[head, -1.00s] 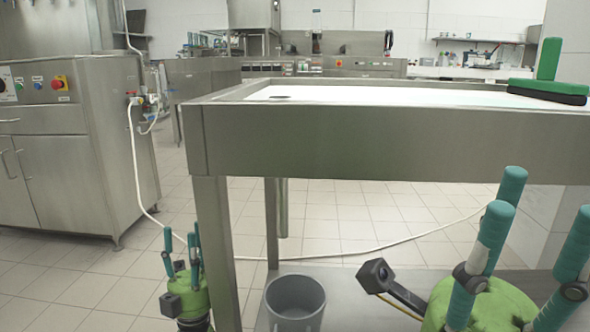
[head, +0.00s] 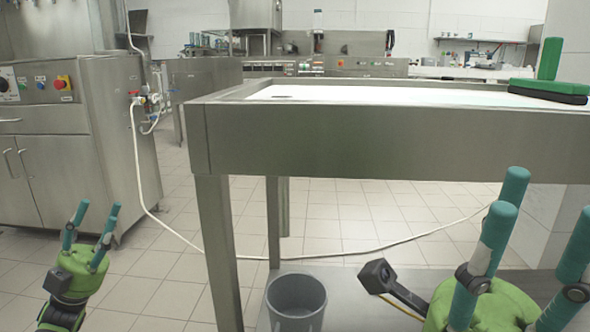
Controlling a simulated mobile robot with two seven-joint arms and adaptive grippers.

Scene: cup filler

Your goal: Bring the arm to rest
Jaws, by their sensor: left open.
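My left gripper (head: 93,220) is at the lower left of the head view, over the tiled floor and left of the table's front leg. Its green body has teal fingers pointing up, spread apart, with nothing between them. My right gripper (head: 545,203) is at the lower right, in front of the table. Its teal fingers also point up and stand apart, with nothing held between them. Part of its green body is cut off by the lower edge.
A steel table (head: 380,142) with a white top fills the middle. A steel cabinet (head: 70,160) stands at left. A white hose (head: 330,256) crosses behind the table.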

